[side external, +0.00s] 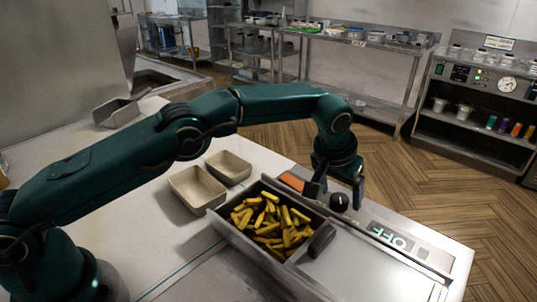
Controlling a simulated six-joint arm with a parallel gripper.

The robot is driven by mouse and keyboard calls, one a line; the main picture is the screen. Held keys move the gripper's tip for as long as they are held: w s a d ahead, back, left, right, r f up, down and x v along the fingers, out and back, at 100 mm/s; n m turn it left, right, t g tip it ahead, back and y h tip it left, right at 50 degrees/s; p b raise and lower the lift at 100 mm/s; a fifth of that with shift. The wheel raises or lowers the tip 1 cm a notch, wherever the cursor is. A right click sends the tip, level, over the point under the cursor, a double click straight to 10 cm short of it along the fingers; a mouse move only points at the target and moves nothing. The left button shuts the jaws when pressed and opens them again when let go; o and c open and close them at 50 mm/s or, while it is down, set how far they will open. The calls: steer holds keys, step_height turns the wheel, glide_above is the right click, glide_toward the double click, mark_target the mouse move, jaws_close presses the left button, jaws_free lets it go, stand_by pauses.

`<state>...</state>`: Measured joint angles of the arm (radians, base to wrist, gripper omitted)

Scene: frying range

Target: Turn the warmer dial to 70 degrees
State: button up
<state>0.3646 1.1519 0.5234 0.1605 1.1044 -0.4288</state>
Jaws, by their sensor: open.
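The warmer dial (339,202) appears as a small round black knob on the pale counter, right of the fries. My gripper (336,193) points down over the counter with one finger on each side of the dial in the picture. It is open. I cannot tell whether the fingers touch the dial or stand behind it. A display (388,236) on the counter to the right of the dial reads OFF. I cannot make out the dial's pointer or any degree marks.
A metal bin of fries (245,237) with a dark handle (321,240) stands close to the left of the dial. An orange-brown block (292,182) lies behind it. Two beige trays (197,188) and a metal scoop (118,112) are farther left. The front right counter is clear.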

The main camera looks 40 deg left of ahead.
steer(key=shift+v, duration=2.15)
